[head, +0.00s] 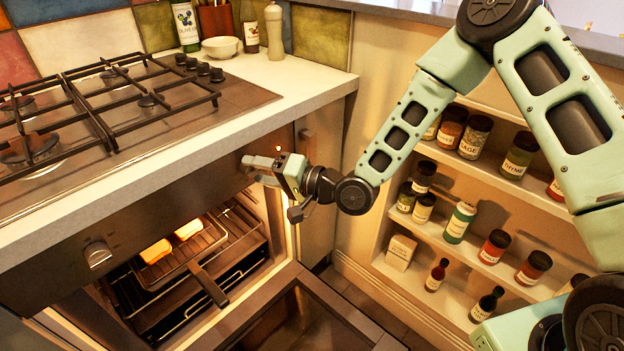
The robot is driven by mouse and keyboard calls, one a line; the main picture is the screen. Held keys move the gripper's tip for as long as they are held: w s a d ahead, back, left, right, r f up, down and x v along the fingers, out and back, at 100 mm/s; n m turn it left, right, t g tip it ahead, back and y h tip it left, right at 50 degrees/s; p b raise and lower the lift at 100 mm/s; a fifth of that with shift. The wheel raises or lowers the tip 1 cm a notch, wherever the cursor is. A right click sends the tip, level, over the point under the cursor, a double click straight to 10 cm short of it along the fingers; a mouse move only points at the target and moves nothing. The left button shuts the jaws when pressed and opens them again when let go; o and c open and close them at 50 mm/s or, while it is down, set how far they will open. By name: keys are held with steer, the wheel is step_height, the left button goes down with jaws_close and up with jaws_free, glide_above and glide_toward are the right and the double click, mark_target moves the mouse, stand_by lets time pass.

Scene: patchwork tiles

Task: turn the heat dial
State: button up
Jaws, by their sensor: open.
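A silver dial (97,252) is on the oven's dark front panel at the left. My gripper (257,170) is at the right end of the same panel, just below the counter edge, far from that dial. Its fingers are open and point left towards the panel. Whether a second dial sits between or behind the fingers is hidden, and I cannot tell whether the fingers touch the panel. No marking shows which dial sets the heat.
The oven door (300,315) is folded down below my gripper. Inside, a pan (185,265) holds two glowing slices (156,251) on a rack. The hob (110,110) and counter are above. Shelves of jars (470,225) stand at the right, behind my arm.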

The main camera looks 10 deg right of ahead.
steer(key=v, duration=1.7)
steer(key=shift+w+f, duration=0.1)
